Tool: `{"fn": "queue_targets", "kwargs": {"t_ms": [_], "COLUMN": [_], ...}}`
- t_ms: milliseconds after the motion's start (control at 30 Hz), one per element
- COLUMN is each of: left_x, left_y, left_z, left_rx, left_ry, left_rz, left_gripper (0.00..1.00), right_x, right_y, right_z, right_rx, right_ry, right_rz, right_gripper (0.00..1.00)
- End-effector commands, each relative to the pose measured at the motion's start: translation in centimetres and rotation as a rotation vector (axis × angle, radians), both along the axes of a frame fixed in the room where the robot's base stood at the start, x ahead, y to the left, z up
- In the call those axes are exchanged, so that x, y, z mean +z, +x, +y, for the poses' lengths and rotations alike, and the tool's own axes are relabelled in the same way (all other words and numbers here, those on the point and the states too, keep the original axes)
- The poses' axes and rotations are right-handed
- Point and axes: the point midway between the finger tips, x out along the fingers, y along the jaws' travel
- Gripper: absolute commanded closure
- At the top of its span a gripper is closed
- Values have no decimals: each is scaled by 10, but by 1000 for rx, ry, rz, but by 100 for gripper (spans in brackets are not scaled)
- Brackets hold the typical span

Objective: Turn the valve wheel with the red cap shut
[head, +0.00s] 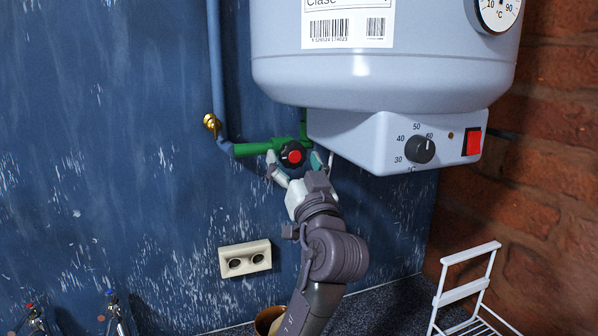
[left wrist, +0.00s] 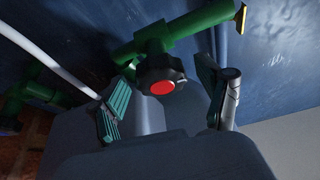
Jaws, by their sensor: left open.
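The valve wheel (head: 292,155) is a black knob with a red cap, on a green pipe (head: 252,149) under the water heater. My left gripper (head: 294,163) is open just below and around the wheel, with a finger on each side. In the left wrist view the wheel (left wrist: 159,75) sits beyond and between the two open fingers of the left gripper (left wrist: 167,102). Gaps show between the wheel and both fingers there; I cannot tell whether any part touches. My right gripper is not in view.
The white water heater (head: 380,70) hangs directly above, its control box (head: 365,135) close to the right of the wheel. A blue pipe (head: 216,80) runs down the wall at left. A socket (head: 245,258) is below. A white rack (head: 463,290) stands lower right.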

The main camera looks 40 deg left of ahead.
Motion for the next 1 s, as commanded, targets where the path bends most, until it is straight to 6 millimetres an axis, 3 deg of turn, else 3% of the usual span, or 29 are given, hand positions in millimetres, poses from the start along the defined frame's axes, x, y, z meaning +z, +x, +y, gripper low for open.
{"fn": "queue_targets", "kwargs": {"t_ms": [600, 1000], "left_x": [-42, -45], "left_y": [-50, -55], "left_z": [-86, -94], "left_rx": [-2, -1], "left_ry": [-2, -1], "left_rz": [3, 1], "left_gripper": [23, 23], "right_x": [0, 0], "right_y": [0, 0], "right_z": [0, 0], "right_rx": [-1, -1], "right_ry": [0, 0], "right_rz": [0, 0], "right_gripper": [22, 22]}}
